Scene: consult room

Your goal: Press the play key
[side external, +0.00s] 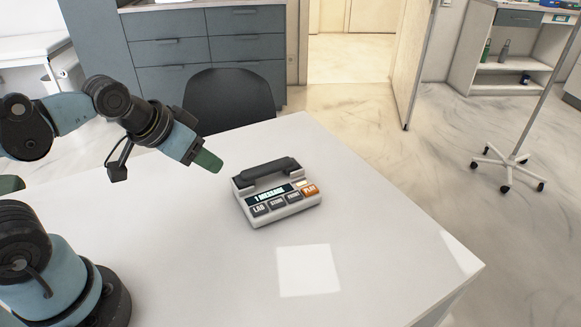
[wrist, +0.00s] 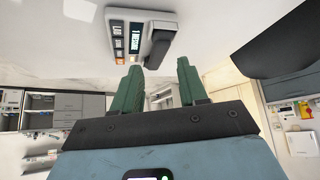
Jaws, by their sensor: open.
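The answering machine (side external: 263,213) sits on the white table, with a dark handset across its back and a lit display reading "1 MESSAGE". The orange play key (side external: 310,190) is at the right end of its front row of keys. In the wrist view the machine (wrist: 126,15) shows at the top, beyond my fingertips; which key is play is too small to tell there. My gripper (side external: 208,161) is left of the machine, above the table and apart from it. In the wrist view its two green fingers (wrist: 158,75) are spread with nothing between them.
The white table (side external: 190,270) is clear around the machine, apart from a flat pale square (side external: 308,270) in front of it. A dark chair (side external: 230,98) stands behind the table's far edge. A wheeled pole stand (side external: 512,160) is on the floor at right.

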